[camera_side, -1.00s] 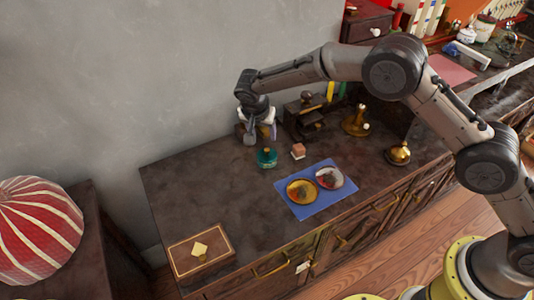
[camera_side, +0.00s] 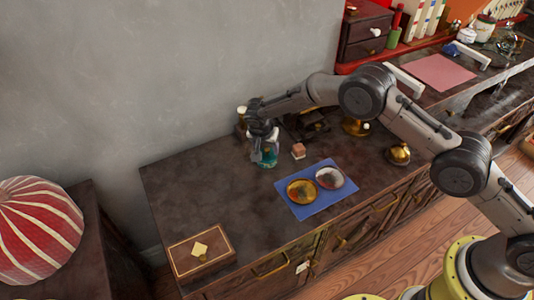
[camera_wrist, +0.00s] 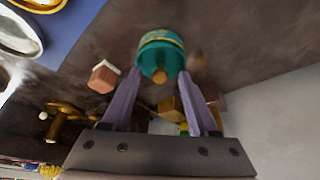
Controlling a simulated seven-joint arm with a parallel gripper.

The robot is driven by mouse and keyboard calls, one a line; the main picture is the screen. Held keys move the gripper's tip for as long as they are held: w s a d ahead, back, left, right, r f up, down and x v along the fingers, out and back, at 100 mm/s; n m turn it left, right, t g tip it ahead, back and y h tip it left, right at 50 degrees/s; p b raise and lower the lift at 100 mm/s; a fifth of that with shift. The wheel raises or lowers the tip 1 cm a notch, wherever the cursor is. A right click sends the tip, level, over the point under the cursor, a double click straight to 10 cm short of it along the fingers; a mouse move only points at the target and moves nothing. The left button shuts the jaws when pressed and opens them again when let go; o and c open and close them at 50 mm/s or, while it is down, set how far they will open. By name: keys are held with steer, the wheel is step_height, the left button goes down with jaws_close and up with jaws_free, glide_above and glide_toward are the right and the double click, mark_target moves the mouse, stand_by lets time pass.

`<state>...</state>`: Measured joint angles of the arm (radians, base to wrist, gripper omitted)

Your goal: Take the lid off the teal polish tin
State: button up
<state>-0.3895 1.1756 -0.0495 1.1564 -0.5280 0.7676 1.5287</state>
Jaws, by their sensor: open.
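The teal polish tin (camera_side: 267,157) stands on the dark cabinet top, partly hidden by my gripper in the side view. In the wrist view the teal tin (camera_wrist: 160,52) shows at the top centre, with a gold band and a small brass knob (camera_wrist: 160,76) facing the camera. My gripper (camera_wrist: 158,88) is open, its two pale fingers apart on either side below the tin's image. In the side view my gripper (camera_side: 263,150) is down at the tin. I cannot tell whether the fingers touch it.
A blue cloth (camera_side: 312,208) with two round dishes, gold (camera_side: 301,191) and silver (camera_side: 330,177), lies to the right. A small pinkish block (camera_side: 298,151) stands close beside the tin. Brass pieces (camera_side: 398,154) stand further right. A trimmed box (camera_side: 201,252) sits front left; the cabinet's left top is clear.

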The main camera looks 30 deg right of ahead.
jaws_close()
steer(key=shift+r, duration=0.1)
stand_by(0.4)
